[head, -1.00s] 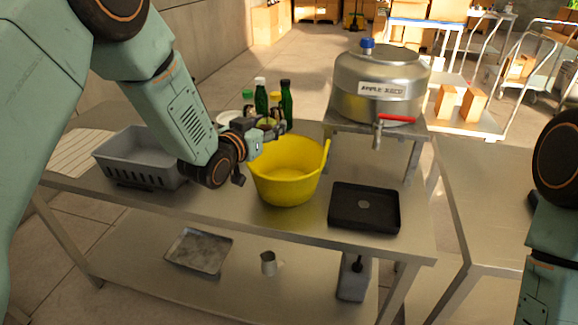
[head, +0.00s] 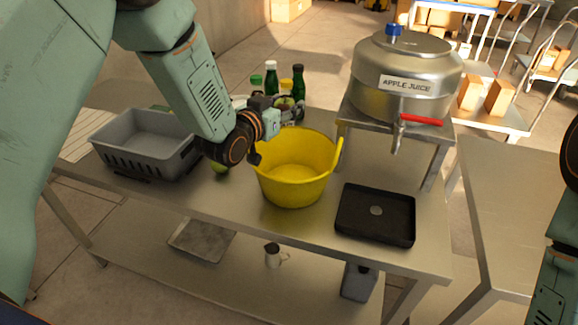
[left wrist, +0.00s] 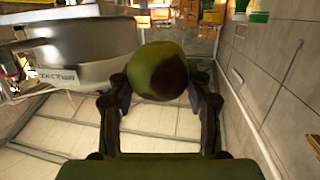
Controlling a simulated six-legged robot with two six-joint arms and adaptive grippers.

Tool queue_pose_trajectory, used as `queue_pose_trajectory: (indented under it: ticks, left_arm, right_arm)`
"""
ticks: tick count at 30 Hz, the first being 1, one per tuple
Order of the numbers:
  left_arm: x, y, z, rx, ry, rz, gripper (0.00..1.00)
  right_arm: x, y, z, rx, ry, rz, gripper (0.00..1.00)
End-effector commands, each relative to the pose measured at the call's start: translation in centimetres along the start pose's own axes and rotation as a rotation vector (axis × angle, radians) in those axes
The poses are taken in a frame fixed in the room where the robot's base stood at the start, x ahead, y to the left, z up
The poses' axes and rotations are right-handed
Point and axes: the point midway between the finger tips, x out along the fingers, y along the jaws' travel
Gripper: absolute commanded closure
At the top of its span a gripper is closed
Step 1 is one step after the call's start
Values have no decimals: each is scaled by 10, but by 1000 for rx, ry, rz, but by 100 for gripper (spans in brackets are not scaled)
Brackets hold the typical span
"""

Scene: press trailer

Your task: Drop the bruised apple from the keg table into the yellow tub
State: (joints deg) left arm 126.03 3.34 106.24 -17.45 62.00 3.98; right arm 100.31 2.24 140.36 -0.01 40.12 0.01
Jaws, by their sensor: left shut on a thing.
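The apple (left wrist: 160,72), green with a large dark brown bruise, is held between the two fingers of my left gripper (left wrist: 161,100) in the left wrist view. In the head view the apple (head: 285,102) shows small and partly hidden by the fingers of the left gripper (head: 288,108). The yellow tub (head: 296,185) stands on the metal table (head: 225,210). The gripper and apple appear just above its far rim in the picture; whether they are over its opening I cannot tell. My right gripper is out of view.
A grey crate (head: 145,160) stands left and a black tray (head: 375,216) right of the tub. The apple juice keg (head: 405,85) with a red-handled tap stands on a raised stand behind. Several bottles (head: 298,83) stand behind the gripper. Another green fruit (head: 219,168) lies under my left arm.

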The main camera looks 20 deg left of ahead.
Motion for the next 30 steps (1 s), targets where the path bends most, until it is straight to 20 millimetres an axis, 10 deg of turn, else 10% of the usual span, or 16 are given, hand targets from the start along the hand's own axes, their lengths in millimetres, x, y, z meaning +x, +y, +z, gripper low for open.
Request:
queue_pose_trajectory:
  ticks: [26, 27, 30]
  left_arm:
    - [10, 1, 58, 1, 0, 1, 83]
    - [10, 1, 58, 1, 0, 1, 49]
    - [10, 1, 58, 1, -1, 1, 41]
  right_arm:
    - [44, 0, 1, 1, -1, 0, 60]
    - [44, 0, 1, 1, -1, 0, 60]
    - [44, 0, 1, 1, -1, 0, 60]
